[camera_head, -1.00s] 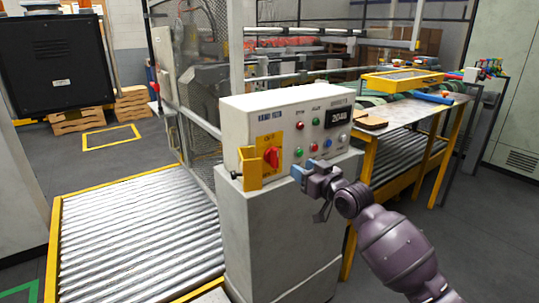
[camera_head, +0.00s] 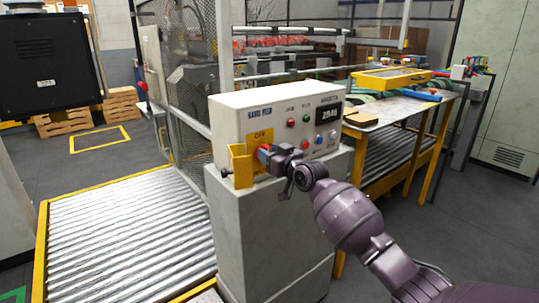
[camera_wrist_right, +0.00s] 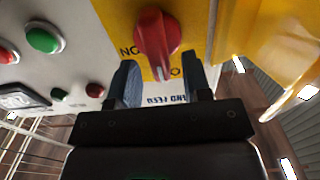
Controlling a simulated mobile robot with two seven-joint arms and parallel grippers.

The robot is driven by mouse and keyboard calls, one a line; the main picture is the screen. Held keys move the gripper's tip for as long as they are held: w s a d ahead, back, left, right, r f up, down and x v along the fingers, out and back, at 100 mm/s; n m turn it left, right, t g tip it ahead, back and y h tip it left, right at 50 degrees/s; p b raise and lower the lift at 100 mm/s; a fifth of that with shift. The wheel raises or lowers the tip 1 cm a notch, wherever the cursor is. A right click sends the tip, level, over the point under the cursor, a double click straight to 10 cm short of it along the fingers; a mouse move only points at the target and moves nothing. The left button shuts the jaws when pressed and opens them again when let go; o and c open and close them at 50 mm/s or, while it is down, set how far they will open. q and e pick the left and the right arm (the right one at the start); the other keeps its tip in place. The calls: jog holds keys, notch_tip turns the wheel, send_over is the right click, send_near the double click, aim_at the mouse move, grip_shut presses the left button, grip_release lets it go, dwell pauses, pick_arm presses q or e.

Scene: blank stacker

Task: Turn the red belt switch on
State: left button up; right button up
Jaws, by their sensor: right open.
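The red belt switch (camera_wrist_right: 157,38) is a rotary knob on a yellow plate (camera_head: 262,136) on the front of a white control box (camera_head: 222,117). In the head view the knob is mostly hidden behind my right gripper (camera_head: 266,155). In the right wrist view my right gripper (camera_wrist_right: 163,85) is open and empty, its two fingers pointing at the yellow plate. The knob shows just beyond and between the fingertips, with no clear contact. The plate's lettering is partly covered. My left gripper is in neither view.
A yellow bracket (camera_head: 240,165) juts out left of the switch, close to my right gripper. Green (camera_wrist_right: 43,40) and red buttons sit beside it on the panel. A roller conveyor (camera_head: 130,235) lies left of the pedestal; a work table (camera_head: 400,108) stands right.

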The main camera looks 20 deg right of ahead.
jog(key=shift+w+a, duration=0.1)
jog(key=shift+w, duration=0.05)
grip_shut()
jog(key=shift+m, duration=0.3)
jog(key=shift+w+d+f+m+p, duration=0.1)
jog(key=shift+d+f+m+p, duration=0.3)
jog(key=shift+m, duration=2.45)
jog(key=shift+w+d+f+m+p, duration=0.15)
jog(key=shift+m+p, duration=0.55)
jog(key=shift+m, duration=2.2)
jog(key=shift+d+f+m+p, duration=0.25)
jog(key=shift+m+p, duration=0.3)
jog(key=shift+m, duration=2.3)
